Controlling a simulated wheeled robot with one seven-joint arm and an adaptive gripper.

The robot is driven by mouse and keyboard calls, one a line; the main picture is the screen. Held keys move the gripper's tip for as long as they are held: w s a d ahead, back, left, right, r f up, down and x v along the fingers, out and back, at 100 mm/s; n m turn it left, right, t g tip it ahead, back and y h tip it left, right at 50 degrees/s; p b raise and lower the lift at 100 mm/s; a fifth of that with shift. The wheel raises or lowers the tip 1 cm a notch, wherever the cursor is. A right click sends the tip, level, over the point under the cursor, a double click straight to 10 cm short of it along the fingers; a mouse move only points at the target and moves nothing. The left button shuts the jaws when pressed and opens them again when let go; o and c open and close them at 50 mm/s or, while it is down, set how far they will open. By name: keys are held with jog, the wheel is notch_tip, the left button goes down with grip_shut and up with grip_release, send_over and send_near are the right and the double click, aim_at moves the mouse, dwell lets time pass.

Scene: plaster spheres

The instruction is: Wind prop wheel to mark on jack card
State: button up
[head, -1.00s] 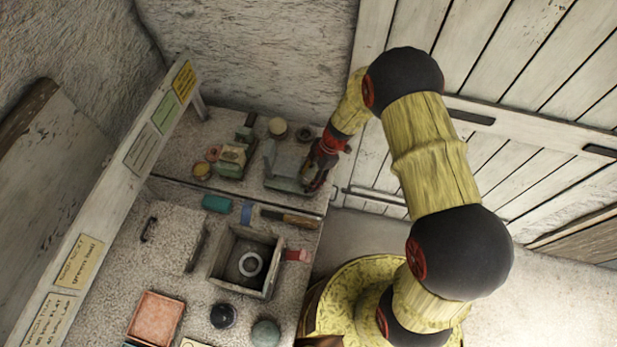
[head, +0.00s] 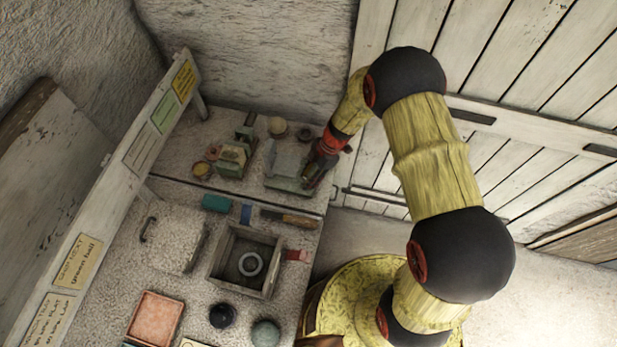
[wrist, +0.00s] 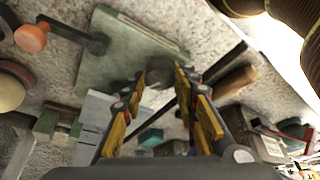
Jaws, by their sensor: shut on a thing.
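The jack (head: 291,158), a grey-green plate on a base, stands at the right edge of the bench in the head view. Its green plate (wrist: 118,55) shows in the wrist view. My gripper (head: 310,175) is at the jack's right side. In the wrist view my gripper's yellow-padded fingers (wrist: 166,76) are shut on a dark round piece (wrist: 156,74), which looks like the prop wheel, at the plate's edge. The wheel's mark cannot be made out. Several cards hang on the board at left, including a green card (head: 164,113); which is the jack card is unclear.
A green device (head: 234,157) stands left of the jack. An open box (head: 228,276) with a pale ring inside, a dark ball (head: 222,315), a green ball (head: 265,333) and a pink tray (head: 156,312) are nearer. A plank door (head: 500,160) lies close behind my arm.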

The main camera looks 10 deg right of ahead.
jog(key=shift+f+b, duration=0.1)
jog(key=shift+b, duration=0.2)
